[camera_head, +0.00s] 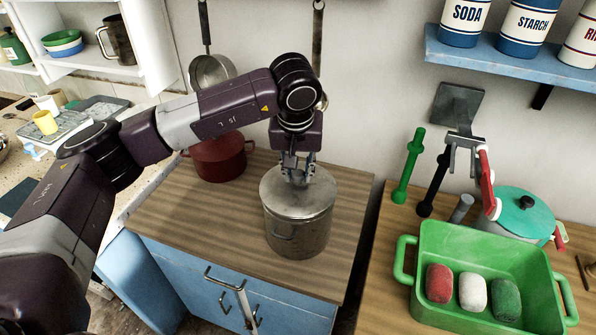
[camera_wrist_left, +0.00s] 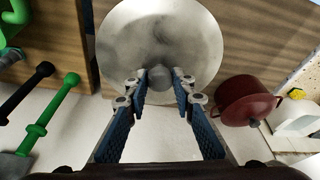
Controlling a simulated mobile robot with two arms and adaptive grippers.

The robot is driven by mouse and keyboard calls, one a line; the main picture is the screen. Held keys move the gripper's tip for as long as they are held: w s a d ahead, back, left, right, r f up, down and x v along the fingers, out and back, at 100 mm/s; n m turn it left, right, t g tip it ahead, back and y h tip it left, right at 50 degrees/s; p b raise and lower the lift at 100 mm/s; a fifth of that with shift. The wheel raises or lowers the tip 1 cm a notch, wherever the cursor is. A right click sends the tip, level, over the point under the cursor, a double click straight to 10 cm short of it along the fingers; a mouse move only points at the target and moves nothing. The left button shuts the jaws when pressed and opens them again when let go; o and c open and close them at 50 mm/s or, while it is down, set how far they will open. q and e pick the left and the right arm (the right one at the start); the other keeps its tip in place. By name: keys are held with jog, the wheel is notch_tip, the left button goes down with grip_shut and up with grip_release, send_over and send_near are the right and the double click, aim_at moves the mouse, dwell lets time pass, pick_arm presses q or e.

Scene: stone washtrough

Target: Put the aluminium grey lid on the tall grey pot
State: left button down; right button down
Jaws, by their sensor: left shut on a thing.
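The aluminium grey lid (camera_head: 318,186) is a round disc lying level at the top of the tall grey pot (camera_head: 299,234), which stands upright on the wooden counter. Its rim lines up closely with the pot's rim; I cannot tell whether it rests fully on it. My left gripper (camera_head: 298,172) points down from above and is shut on the lid's knob. In the left wrist view the lid (camera_wrist_left: 150,30) fills the upper middle, with its knob (camera_wrist_left: 159,77) between the fingertips of the left gripper (camera_wrist_left: 158,82). The lid hides the pot there. My right gripper is not in view.
A dark red pot (camera_head: 219,158) stands behind and left of the grey pot. Pans hang on the wall behind. To the right, across a gap, a green tray (camera_head: 420,290) and a teal-lidded pot (camera_head: 522,212) stand on another counter.

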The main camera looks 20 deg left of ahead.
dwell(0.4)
pick_arm(q)
jog(key=c, duration=1.1)
grip_release()
jog(key=shift+f, duration=0.1)
jog(key=shift+r+p, duration=1.65)
jog(key=shift+r, duration=1.9)
